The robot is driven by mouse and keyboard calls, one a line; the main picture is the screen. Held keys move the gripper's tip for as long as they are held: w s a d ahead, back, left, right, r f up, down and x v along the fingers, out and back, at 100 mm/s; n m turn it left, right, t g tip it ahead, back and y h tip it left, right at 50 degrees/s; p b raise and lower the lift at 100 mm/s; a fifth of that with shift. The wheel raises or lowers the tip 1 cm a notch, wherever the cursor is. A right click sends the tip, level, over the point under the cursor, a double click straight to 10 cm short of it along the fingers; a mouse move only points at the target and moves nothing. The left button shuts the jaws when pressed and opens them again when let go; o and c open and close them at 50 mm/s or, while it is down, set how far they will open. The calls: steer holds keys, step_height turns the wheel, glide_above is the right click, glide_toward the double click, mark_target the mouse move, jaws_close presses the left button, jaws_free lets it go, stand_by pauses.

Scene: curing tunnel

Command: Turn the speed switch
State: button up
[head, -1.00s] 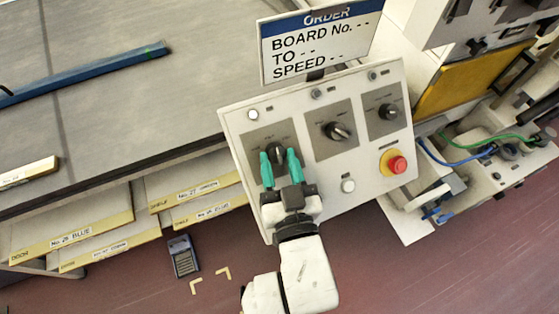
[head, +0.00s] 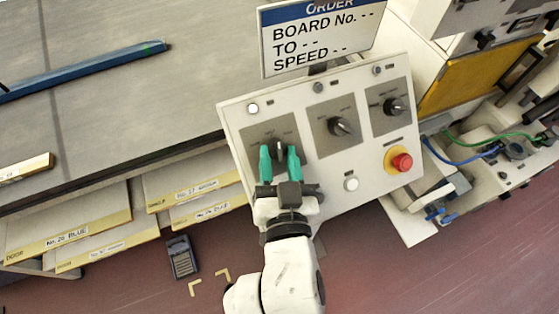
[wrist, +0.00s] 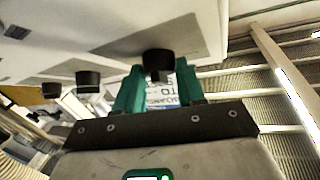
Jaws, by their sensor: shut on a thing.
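A tilted white control panel (head: 322,176) carries three black rotary knobs on grey plates. My gripper (head: 279,155) has its green fingers closed around the left knob (head: 279,146). The middle knob (head: 340,127) and the right knob (head: 395,106) are free. In the wrist view, the left knob (wrist: 158,60) sits between the fingertips of my gripper (wrist: 158,88). The small labels by the knobs are too blurred to read, so I cannot tell which is the speed switch. The fingers partly hide the left knob and its plate.
A red button (head: 402,162) on a yellow ring and a white button (head: 351,184) are on the panel's lower right. An order sign (head: 318,38) stands behind the panel with blanks for board number, destination and speed. Labelled shelves (head: 70,225) lie left.

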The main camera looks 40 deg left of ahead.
steer(key=m+h+b, duration=0.1)
steer(key=m, duration=0.1)
steer(key=m+t+h+b, duration=0.1)
steer(key=m+b, duration=0.1)
steer(key=shift+a+f+t+h+b, duration=0.15)
steer(key=shift+t+h+b, duration=0.15)
steer(key=shift+s+a+r+m+t+h, duration=0.1)
steer(key=shift+r+m+t+h, duration=0.1)
steer(key=shift+m+h, duration=0.3)
steer(key=shift+s+r+m+t+h, duration=0.15)
steer(key=shift+m+h, duration=0.25)
steer(key=shift+m, duration=0.2)
steer(key=m+h, duration=0.2)
steer(key=m+p, duration=0.1)
steer(key=shift+a+r+m+h, duration=0.2)
steer(key=shift+r+m+h, duration=0.05)
steer(key=shift+m+h, duration=0.15)
steer(key=shift+a+m+h+p, duration=0.1)
steer(key=shift+m+h+p, duration=0.75)
steer(key=shift+m, duration=0.35)
steer(key=shift+f+h, duration=0.1)
steer(key=shift+h, duration=0.15)
steer(key=o, duration=1)
steer(key=shift+o, duration=0.2)
